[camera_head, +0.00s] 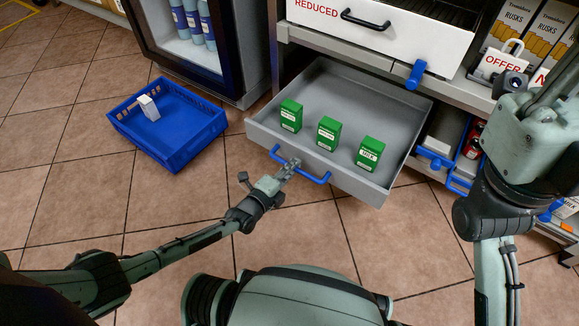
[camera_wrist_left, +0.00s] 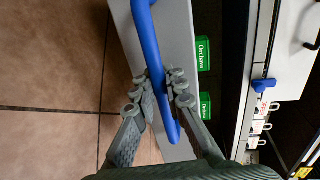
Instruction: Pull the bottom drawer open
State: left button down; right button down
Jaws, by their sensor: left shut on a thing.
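The bottom drawer (camera_head: 355,105) is a grey tray pulled well out of the cabinet, with its inside showing. Three green cartons stand in it: a left one (camera_head: 291,115), a middle one (camera_head: 328,133) and a right one (camera_head: 369,153). A blue bar handle (camera_head: 314,179) is on its front. My left gripper (camera_head: 292,165) is shut on this handle. In the left wrist view the handle (camera_wrist_left: 147,40) runs between the fingers (camera_wrist_left: 161,88), which touch it from both sides. My right arm shows at the right, but its fingers are not visible.
A blue crate (camera_head: 185,155) with a small white box (camera_head: 148,107) stands on the tiled floor at left. A white upper drawer marked REDUCED (camera_head: 420,35) is above. A cooler (camera_head: 235,50) is at the back. Tiled floor in front of the drawer is bare.

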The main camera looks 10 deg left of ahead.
pick_arm(q)
jog(key=shift+a, duration=0.1)
jog(key=c, duration=1.6)
grip_release()
jog(key=shift+o, duration=0.2)
